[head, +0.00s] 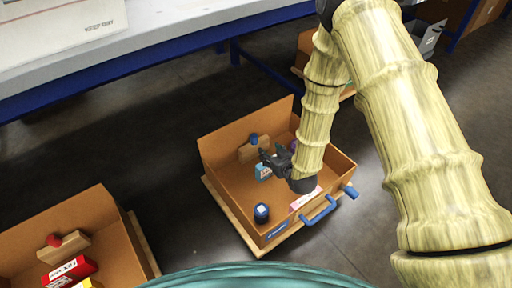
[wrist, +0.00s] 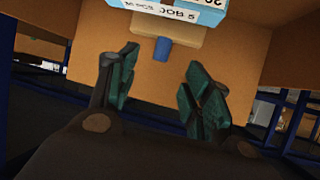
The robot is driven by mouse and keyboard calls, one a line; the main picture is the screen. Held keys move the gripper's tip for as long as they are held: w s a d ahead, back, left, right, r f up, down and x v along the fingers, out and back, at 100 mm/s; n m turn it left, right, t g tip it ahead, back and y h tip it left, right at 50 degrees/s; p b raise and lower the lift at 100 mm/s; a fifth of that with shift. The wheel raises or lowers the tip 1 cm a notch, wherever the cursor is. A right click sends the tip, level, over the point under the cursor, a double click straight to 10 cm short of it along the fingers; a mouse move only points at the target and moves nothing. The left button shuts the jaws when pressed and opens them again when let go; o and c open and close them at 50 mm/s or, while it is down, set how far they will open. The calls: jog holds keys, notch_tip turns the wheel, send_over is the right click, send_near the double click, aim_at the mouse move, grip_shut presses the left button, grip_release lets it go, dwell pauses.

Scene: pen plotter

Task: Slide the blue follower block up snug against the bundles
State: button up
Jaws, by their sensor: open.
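The blue follower block is a wooden block (head: 248,151) with a blue knob (head: 254,138), in the open cardboard crate (head: 222,147) near its back wall. In the wrist view the block (wrist: 168,30) and its knob (wrist: 162,49) show between my fingertips, beyond them. A light blue bundle (head: 262,173) stands in the crate near the block. In the wrist view bundles (wrist: 195,12) labelled JOB 5 appear right above the block; I cannot tell whether they touch. My gripper (head: 271,160) is open and empty inside the crate, and its fingers (wrist: 162,72) also show in the wrist view. My arm hides part of the crate.
A dark blue round object (head: 261,213) is at the crate's front left corner. A purple item (head: 294,146) is partly hidden behind my arm. The crate has a blue handle (head: 319,212). Another crate (head: 105,215) with a red-knobbed block (head: 64,246) stands at left.

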aim_at(256, 138)
jog(key=shift+w+a+r+t+y+b, duration=0.15)
jog(key=shift+w+a+t+b, duration=0.1)
jog(key=shift+w+a, duration=0.25)
jog(key=shift+w+a+f+t+y+b, duration=0.15)
jog(key=shift+w+a+b, duration=0.1)
jog(key=shift+w, duration=0.3)
jog(key=b+x, duration=0.4)
jog(key=x, duration=0.5)
jog(key=shift+w+a+f+b, duration=0.2)
jog(key=shift+w+a+b, duration=0.1)
jog(key=shift+w+b, duration=0.25)
grip_shut()
jog(key=shift+d, duration=0.15)
